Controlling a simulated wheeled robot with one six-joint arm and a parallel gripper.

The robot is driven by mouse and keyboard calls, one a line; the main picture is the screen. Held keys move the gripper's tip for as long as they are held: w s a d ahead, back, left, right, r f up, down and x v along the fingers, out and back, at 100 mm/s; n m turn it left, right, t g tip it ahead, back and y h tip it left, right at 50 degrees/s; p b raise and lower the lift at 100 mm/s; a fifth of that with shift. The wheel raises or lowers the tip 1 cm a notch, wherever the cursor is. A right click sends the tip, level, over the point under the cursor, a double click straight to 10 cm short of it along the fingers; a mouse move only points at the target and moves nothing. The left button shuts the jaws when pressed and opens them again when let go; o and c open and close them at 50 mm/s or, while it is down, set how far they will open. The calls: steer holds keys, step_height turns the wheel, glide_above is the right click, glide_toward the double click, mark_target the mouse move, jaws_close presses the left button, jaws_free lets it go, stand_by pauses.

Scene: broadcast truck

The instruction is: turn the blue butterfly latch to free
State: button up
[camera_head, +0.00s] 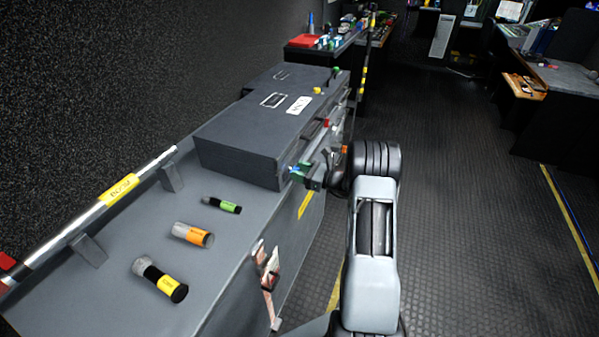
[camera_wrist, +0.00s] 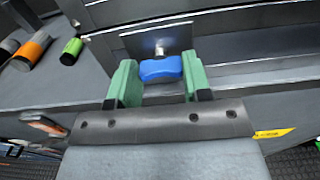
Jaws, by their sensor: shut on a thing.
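The blue butterfly latch (camera_wrist: 160,69) is in the middle of the wrist view, on a short metal stem out of a dark plate on the grey case front (camera_wrist: 245,45). My gripper (camera_wrist: 158,82) has its two green fingers on either side of the latch and is shut on it. The latch's wings lie about level in that view. In the head view my gripper (camera_head: 300,170) is at the front of the dark grey case (camera_head: 240,145), with a little blue showing by the fingers. The latch is mostly hidden there.
A green-banded cylinder (camera_head: 222,205), an orange-banded one (camera_head: 193,235) and a yellow-banded one (camera_head: 160,280) lie on the grey bench top (camera_head: 95,310). A metal rail (camera_head: 90,217) runs along the back. The floor (camera_head: 450,220) to the right is clear.

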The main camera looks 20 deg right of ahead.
steer(key=c, duration=0.3)
steer(key=shift+b, duration=0.3)
steer(key=n+b, duration=0.5)
steer(key=b, duration=0.3)
steer(key=n+b, duration=0.6)
steer(key=b, duration=0.2)
steer(key=n+b, duration=0.5)
steer(key=b, duration=0.3)
steer(key=shift+s+a+f, duration=0.15)
steer(key=shift+f, duration=0.15)
steer(key=shift+r+n, duration=0.1)
steer(key=shift+n, duration=0.3)
steer(key=o, duration=0.9)
